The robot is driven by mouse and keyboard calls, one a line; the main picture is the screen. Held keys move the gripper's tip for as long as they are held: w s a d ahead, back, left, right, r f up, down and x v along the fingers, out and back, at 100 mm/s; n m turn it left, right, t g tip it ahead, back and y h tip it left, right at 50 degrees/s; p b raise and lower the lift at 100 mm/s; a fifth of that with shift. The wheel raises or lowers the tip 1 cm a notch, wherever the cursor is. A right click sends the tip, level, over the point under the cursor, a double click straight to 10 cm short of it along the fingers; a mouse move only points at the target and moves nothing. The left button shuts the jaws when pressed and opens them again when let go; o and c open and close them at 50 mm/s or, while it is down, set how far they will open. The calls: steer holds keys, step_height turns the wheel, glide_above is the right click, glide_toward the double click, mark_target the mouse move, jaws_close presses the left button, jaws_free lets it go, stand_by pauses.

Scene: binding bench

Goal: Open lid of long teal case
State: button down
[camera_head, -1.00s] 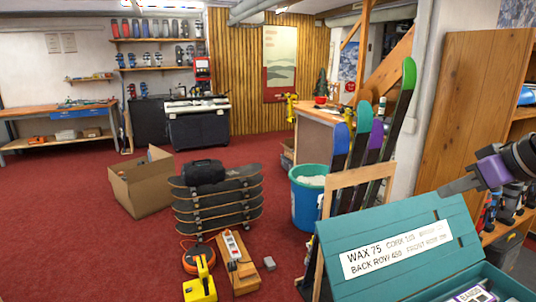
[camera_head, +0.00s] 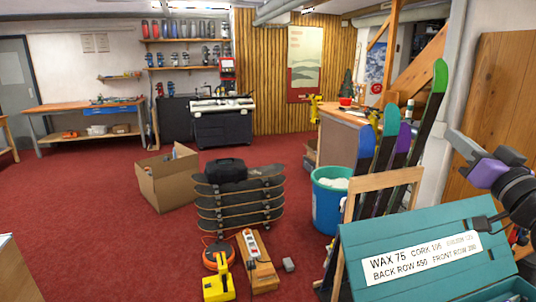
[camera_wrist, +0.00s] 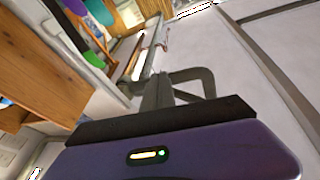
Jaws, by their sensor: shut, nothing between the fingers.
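The teal case stands at the lower right of the head view. Its lid (camera_head: 400,236) is raised and tilted, and its inner face shows a white label with text starting "WAX 75". Part of the case body (camera_head: 484,294) shows below, cut off by the frame edge. My gripper (camera_head: 455,136) is above and right of the lid, apart from it, with its fingers toward the upper left. It is shut and empty. In the wrist view my gripper (camera_wrist: 160,92) points toward a pale surface, and the case is not seen there.
A wooden frame (camera_head: 348,205) and upright skis (camera_head: 389,150) stand left of the case. A blue bin (camera_head: 325,208) and stacked skateboards (camera_head: 238,205) are beyond. A wooden cabinet (camera_head: 497,100) is behind my gripper. Red floor is open at the left.

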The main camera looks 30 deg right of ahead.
steer(key=s+a+f+m+g+h, duration=0.1)
steer(key=s+a+f+m+h, duration=0.1)
steer(key=a+f, duration=0.85)
steer(key=s+a+f+m+g+h, duration=0.1)
steer(key=s+a+f, duration=0.1)
steer(key=a+f, duration=0.85)
steer(key=s+a+f+n+g+y, duration=0.1)
steer(key=s+a+f+n+y, duration=0.4)
steer(key=s+a+f, duration=0.2)
steer(key=s+a+f+n+g+y, duration=0.1)
steer(key=s+a+f+n+y, duration=0.4)
steer(key=s+a+f, duration=0.3)
steer(key=s+a+y, duration=0.1)
steer(key=s+a, duration=0.2)
steer(key=a, duration=0.1)
steer(key=shift+s+a+y, duration=0.2)
steer(key=shift+a+y, duration=0.05)
steer(key=shift+y, duration=0.05)
steer(key=c, duration=1.9)
jaws_free()
steer(key=shift+s+a+f+y, duration=0.15)
steer(key=shift+a+y, duration=0.05)
steer(key=shift+y, duration=0.1)
steer(key=o, duration=0.4)
